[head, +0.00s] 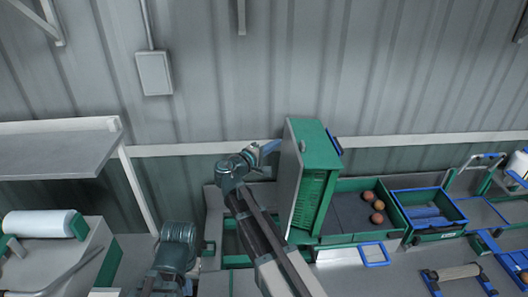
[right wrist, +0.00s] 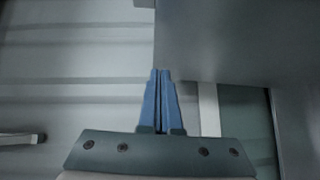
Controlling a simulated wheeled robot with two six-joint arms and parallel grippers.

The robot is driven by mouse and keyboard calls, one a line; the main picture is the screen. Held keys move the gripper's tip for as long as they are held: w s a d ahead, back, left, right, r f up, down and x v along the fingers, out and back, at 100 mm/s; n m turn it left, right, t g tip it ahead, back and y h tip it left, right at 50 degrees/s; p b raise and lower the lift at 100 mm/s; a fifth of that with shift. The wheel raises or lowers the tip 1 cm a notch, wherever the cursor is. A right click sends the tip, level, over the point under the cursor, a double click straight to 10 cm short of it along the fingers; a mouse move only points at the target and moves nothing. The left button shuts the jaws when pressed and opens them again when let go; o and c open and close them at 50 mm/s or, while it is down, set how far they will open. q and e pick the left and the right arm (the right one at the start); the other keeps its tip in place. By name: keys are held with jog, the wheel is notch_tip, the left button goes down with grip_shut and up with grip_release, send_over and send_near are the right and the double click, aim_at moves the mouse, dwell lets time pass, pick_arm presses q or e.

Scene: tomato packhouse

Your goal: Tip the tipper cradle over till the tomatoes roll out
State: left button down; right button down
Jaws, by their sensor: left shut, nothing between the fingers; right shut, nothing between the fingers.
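The tipper cradle (head: 290,180), a grey panel with a green frame, stands tipped up steeply, leaning a little right. A green slatted crate (head: 308,203) shows in it. Three orange-red tomatoes (head: 377,205) lie in the grey-floored, green-rimmed tray (head: 345,185) right of it. Whether any remain inside the cradle is hidden. My right gripper (head: 268,148) is shut and empty, just left of the cradle's upper part. In the right wrist view its blue fingers (right wrist: 161,100) are closed by the grey panel's edge (right wrist: 235,40); contact is unclear. My left arm shows low down, its fingers out of view.
A blue-rimmed green crate (head: 430,212) stands right of the tray. A grey shelf (head: 60,155) and a white roll (head: 40,223) are at the left. The corrugated wall (head: 220,80) closes the back. A roller (head: 458,272) lies at the lower right.

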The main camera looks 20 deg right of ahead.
aim_at(302, 141)
jog(key=shift+s+d+f, duration=0.1)
jog(key=shift+s+d, duration=0.2)
jog(key=shift+d, duration=0.55)
jog(key=shift+s+d+f, duration=0.1)
jog(key=shift+s+d, duration=0.15)
jog(key=shift+d, duration=0.55)
jog(key=shift+r, duration=0.1)
jog(key=d, duration=0.2)
jog(key=s+d+r+p, duration=0.1)
jog(key=d, duration=0.2)
jog(key=shift+s+d+r, duration=0.3)
jog(key=shift+d, duration=0.05)
jog(key=shift+r, duration=0.1)
